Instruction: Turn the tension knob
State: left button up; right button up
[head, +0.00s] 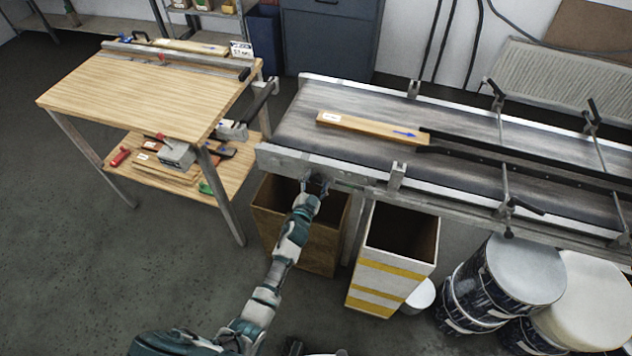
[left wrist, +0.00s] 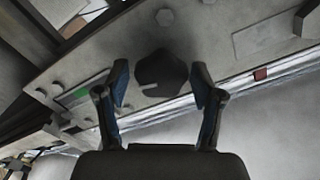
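The tension knob (left wrist: 162,74) is a dark, many-sided knob with a pale mark at its lower edge, on the grey metal side of the conveyor (head: 285,158). My left gripper (head: 313,184) is at the conveyor's near side, close to its left end. In the left wrist view my left gripper (left wrist: 160,84) is open, with one finger on each side of the knob. Gaps show between the fingers and the knob, so it looks ungripped. In the head view the gripper hides the knob. My right gripper is not in view.
A wooden board (head: 372,128) with a blue arrow lies on the belt. A brown bin (head: 325,240) and a white-yellow bin (head: 385,278) stand below the conveyor. Several drums (head: 525,270) stand at right. A wooden workbench (head: 150,92) is at left, with open floor before it.

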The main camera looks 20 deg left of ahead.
pick_arm(q)
jog(key=shift+s, duration=0.1)
jog(key=s, duration=1.1)
jog(key=shift+s+a, duration=0.2)
jog(key=shift+s, duration=0.2)
jog(key=s+a+f+n+g, duration=0.1)
jog(key=s+f+g, duration=0.25)
jog(key=f, duration=0.45)
jog(key=s+a+f+n+g+y, duration=0.1)
jog(key=s+f+g, duration=0.1)
jog(key=s+f, duration=0.45)
jog(key=s+f+n+g, duration=0.1)
jog(key=s+f+g, duration=0.2)
jog(key=f, duration=0.6)
jog(key=s+f+g, duration=0.4)
jog(key=s+f, duration=0.3)
jog(key=s, duration=0.4)
jog(key=s+f+n+g, duration=0.1)
jog(key=s+f+g, duration=0.3)
jog(key=s+f, duration=0.3)
jog(key=s, duration=0.5)
jog(key=shift+a+f+h, duration=0.15)
jog(key=shift+f+h, duration=0.1)
jog(key=shift+h, duration=0.05)
